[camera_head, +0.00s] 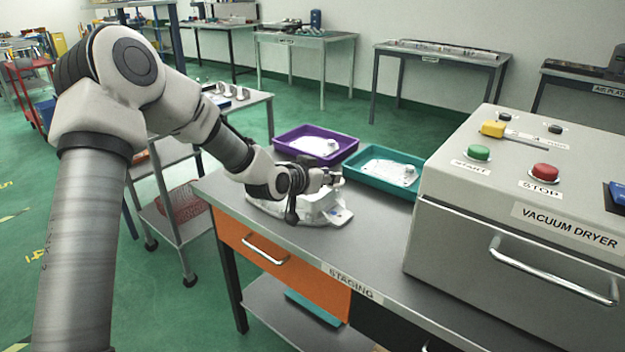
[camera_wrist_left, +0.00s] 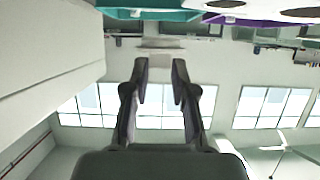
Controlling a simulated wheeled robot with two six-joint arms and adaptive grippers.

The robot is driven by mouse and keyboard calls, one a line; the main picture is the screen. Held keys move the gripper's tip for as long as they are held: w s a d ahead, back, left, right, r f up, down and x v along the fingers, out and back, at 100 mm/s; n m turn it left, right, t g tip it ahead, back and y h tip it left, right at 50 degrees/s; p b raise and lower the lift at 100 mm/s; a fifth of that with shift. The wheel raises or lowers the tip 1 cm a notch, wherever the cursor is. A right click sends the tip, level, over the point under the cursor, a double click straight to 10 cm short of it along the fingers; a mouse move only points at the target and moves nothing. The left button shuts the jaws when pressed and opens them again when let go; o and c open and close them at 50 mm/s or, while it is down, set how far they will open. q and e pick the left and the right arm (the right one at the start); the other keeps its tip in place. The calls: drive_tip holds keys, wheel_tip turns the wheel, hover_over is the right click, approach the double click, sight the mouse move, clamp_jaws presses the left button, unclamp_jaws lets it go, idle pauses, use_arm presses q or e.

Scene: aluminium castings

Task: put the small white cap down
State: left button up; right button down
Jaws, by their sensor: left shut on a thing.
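My left gripper (camera_head: 327,180) is low over the staging table, just above a white casting-like part (camera_head: 295,210) on the near left of the tabletop. In the left wrist view the two dark fingers (camera_wrist_left: 160,75) stand a little apart, shut on a small pale thing (camera_wrist_left: 160,44) at their tips, which I take to be the small white cap. In the head view the cap is too small and too covered by the gripper to make out clearly. Whether it touches the part below cannot be told. My right gripper is not in view.
A purple tray (camera_head: 287,146) and a teal tray (camera_head: 358,184), each with white parts, stand at the back of the staging table (camera_head: 350,245). The large vacuum dryer (camera_head: 500,245) fills the right side. Bare tabletop lies in front of the teal tray.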

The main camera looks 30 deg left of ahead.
use_arm(q)
drive_tip(key=w+a, duration=0.1)
drive_tip(key=a, duration=0.3)
drive_tip(key=w+a, duration=0.1)
drive_tip(key=a, duration=0.1)
drive_tip(key=shift+w+a+f, duration=0.3)
drive_tip(key=shift+w+f, duration=0.05)
drive_tip(key=shift+f, duration=0.05)
drive_tip(key=shift+w+a+f, duration=0.1)
drive_tip(key=shift+a+f, duration=0.05)
drive_tip(key=shift+a, duration=0.05)
wheel_tip(320, 180, down, 3)
drive_tip(key=shift+f, duration=0.2)
drive_tip(key=o, duration=0.7)
drive_tip(key=shift+o, duration=0.2)
